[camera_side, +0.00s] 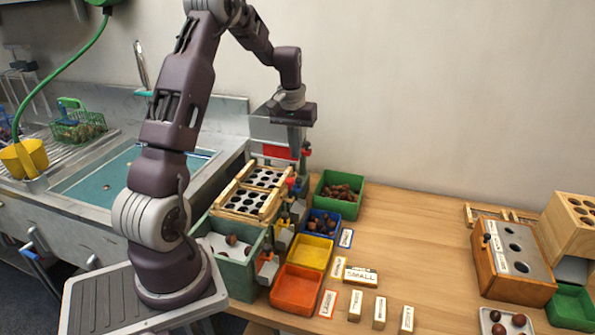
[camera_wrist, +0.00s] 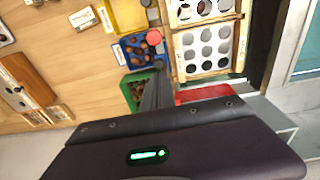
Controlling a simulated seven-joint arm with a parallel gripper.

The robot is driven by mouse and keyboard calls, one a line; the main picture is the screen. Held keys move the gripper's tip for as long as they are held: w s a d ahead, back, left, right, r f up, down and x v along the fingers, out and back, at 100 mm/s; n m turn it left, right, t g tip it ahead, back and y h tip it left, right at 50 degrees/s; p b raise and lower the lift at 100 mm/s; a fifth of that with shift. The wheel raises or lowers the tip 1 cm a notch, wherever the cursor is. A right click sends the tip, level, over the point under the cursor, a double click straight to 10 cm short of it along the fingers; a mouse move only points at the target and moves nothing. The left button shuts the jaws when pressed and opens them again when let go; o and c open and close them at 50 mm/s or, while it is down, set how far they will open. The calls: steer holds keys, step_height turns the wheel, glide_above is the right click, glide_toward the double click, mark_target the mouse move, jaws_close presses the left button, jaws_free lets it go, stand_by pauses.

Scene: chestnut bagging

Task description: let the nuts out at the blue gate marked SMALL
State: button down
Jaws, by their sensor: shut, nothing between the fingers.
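My gripper (camera_side: 296,148) is shut and empty, pointing down above the back end of the sorter; it also shows in the wrist view (camera_wrist: 156,92). A red knob (camera_wrist: 154,37) lies close beyond the fingers, beside the blue bin. The blue bin (camera_side: 313,231) holds several brown nuts and also shows in the wrist view (camera_wrist: 122,52). The sorter's sieve trays (camera_side: 250,201) have round holes. Grey outlets (camera_side: 268,268) line its front side. A block marked SMALL (camera_side: 360,275) lies on the table. I cannot make out a SMALL mark on any gate, nor whether the blue gate is open.
A green bin (camera_side: 325,205) with nuts stands behind the blue bin. A yellow bin (camera_side: 311,252) and an orange bin (camera_side: 297,288) look empty. Small label blocks (camera_side: 380,311) lie in front. A wooden holed box (camera_side: 512,262) stands at right. The middle tabletop is clear.

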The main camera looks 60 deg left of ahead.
mark_target(297, 180)
steer(key=f, duration=0.7)
steer(key=shift+w+f, duration=0.2)
steer(key=shift+w, duration=0.1)
steer(key=shift+f, duration=0.1)
steer(key=shift+s+f, duration=0.1)
steer(key=shift+f, duration=1.85)
steer(key=shift+r, duration=0.1)
